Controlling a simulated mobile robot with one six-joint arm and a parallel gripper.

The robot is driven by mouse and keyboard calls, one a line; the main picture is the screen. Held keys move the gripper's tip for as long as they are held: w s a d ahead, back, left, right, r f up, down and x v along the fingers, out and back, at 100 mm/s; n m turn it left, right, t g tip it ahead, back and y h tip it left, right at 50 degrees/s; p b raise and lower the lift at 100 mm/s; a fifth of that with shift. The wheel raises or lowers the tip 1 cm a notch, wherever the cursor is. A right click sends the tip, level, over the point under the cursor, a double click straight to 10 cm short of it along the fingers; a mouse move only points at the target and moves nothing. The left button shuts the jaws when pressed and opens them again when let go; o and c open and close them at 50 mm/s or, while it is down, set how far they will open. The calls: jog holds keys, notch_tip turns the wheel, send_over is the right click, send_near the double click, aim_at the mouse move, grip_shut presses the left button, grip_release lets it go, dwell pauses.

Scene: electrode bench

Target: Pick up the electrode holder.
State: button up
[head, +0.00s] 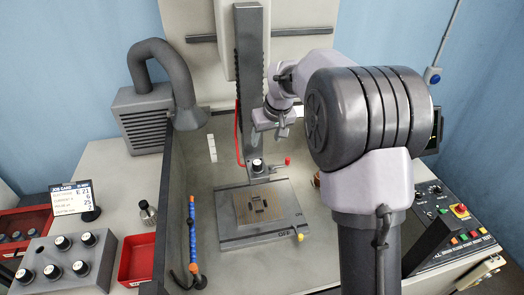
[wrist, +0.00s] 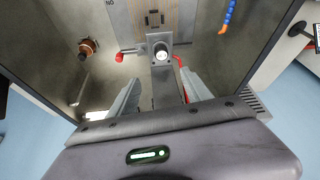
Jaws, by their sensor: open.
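A dark round holder with a white top (head: 257,165) sits upright at the lower end of the machine's column, just behind the work plate. It also shows in the wrist view (wrist: 161,53), near the top middle. Similar white-topped holders (head: 62,243) stand in the grey rack at the left. My gripper (head: 270,122) is above and behind the column-end holder, apart from it. In the wrist view its two fingers (wrist: 158,88) are spread with nothing between them, and the holder lies beyond their tips.
A plate with a tan workpiece (head: 240,208) lies in the tank. A copper-brown round piece (wrist: 89,46) lies on the tank floor, mostly hidden by my arm in the head view. A blue hose with an orange part (head: 193,235) and a red bin (head: 137,260) are at left.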

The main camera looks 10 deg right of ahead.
aim_at(258, 162)
jog(key=x, duration=1.6)
jog(key=shift+a+f, duration=0.2)
jog(key=shift+f, duration=0.2)
jog(key=shift+s+r, duration=0.1)
jog(key=shift+s, duration=0.05)
jog(key=shift+c, duration=0.3)
grip_shut()
